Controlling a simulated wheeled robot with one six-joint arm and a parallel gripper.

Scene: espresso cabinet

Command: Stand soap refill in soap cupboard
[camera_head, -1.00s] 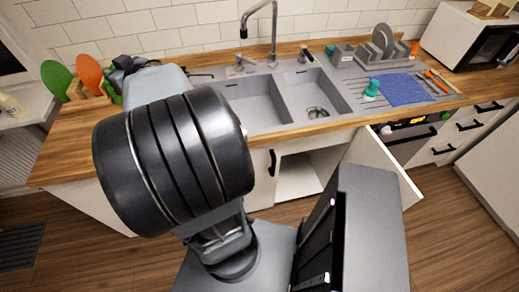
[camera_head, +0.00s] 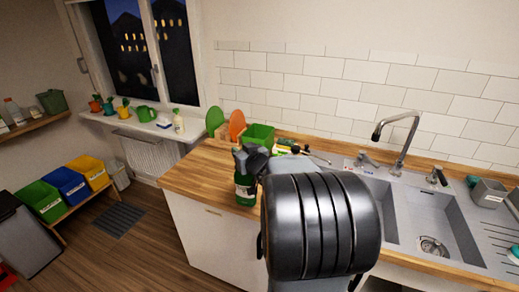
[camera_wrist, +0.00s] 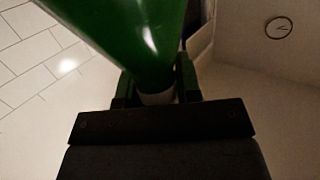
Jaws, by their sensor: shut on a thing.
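The soap refill seems to be the green bottle (camera_head: 245,190) with a pale label, seen in the head view over the left end of the wooden counter. My gripper (camera_head: 246,158) is at its upper end, partly hidden behind my arm. In the wrist view, the green bottle (camera_wrist: 125,28) fills the top, and its narrow pale part sits between the jaws of my gripper (camera_wrist: 157,95), shut on it. I cannot tell whether the bottle's base touches the counter. The cupboard under the sink is hidden by my arm or out of frame.
The sink (camera_head: 430,225) and tap (camera_head: 400,130) are on the right. A green box (camera_head: 258,136) and green and orange boards (camera_head: 237,125) stand behind the bottle. A white cabinet front (camera_head: 215,240) is below the counter.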

